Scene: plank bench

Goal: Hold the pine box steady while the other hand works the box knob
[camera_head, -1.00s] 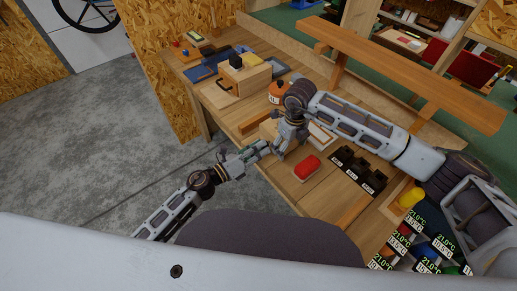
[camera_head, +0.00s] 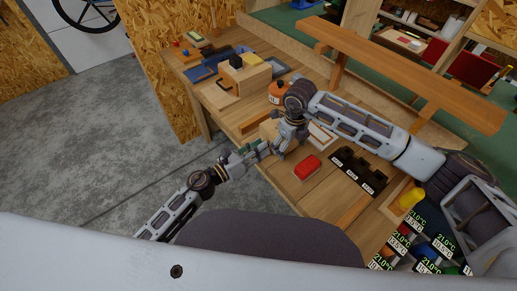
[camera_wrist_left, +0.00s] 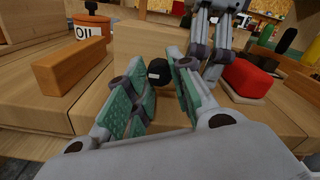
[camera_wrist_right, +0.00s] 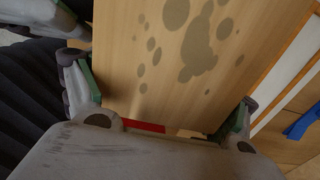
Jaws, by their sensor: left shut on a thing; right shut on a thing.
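The pine box (camera_head: 268,129) sits on the plank bench, partly hidden by my right gripper (camera_head: 287,138). The right wrist view shows the pale, dark-spotted box (camera_wrist_right: 200,65) between that gripper's two fingers, which are shut on it. The black box knob (camera_wrist_left: 157,72) sticks out from the box face (camera_wrist_left: 118,50) in the left wrist view. My left gripper (camera_head: 260,150) is at the near face of the box. Its green-padded fingers (camera_wrist_left: 160,90) are shut on the knob, one on each side of it.
A red block (camera_head: 307,167) lies right of the grippers, with a black bin row (camera_head: 357,170) beyond. An orange oil can (camera_head: 277,92) stands behind the box. A wooden box with a black top (camera_head: 243,75) is further back. An orange-brown rail (camera_head: 400,75) crosses above the bench.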

